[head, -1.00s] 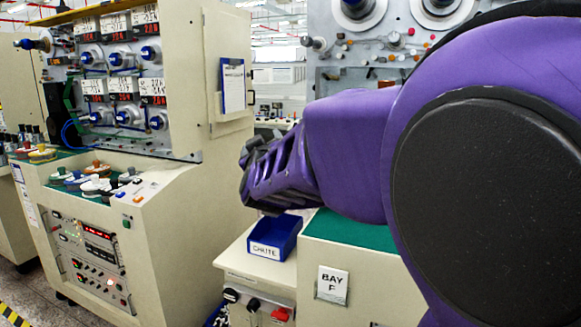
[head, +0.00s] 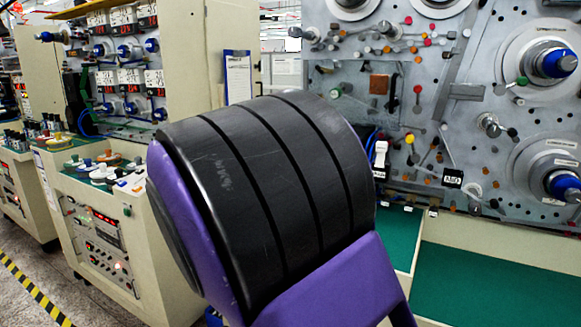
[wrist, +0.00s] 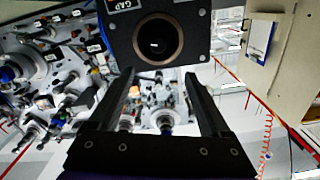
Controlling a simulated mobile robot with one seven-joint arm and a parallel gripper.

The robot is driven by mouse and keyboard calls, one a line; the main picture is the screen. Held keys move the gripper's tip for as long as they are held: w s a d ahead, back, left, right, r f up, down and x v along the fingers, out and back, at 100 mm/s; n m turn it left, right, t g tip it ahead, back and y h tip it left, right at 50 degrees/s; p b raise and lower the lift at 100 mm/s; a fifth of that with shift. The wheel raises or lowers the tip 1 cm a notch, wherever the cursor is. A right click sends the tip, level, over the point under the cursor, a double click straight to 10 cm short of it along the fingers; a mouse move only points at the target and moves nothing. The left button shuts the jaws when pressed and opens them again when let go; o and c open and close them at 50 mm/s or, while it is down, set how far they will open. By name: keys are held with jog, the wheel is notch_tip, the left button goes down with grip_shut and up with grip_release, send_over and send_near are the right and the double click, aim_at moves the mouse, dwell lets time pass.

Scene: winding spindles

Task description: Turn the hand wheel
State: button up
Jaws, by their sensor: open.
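My gripper (wrist: 160,76) shows in the wrist view with its two black fingers apart and nothing between them that I can see held. Past the fingers, a winding panel (wrist: 72,72) with spindles and hubs appears tilted. In the head view the right-hand winding panel (head: 455,95) carries discs, blue-capped hubs such as the upper one (head: 557,63), and small coloured knobs. I cannot tell which part is the hand wheel. My purple and black arm fills the middle of the head view and hides what is behind it; my gripper is not visible there.
A dark box (wrist: 183,32) with a round, brown-rimmed opening sits at the top of the wrist view near the fingertips. A cream machine (head: 120,215) stands left. A clipboard (head: 238,77) hangs on its side. Green worktop (head: 480,285) lies clear at lower right.

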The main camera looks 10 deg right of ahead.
jog(key=x, duration=1.7)
jog(key=shift+d+f, duration=0.25)
grip_shut()
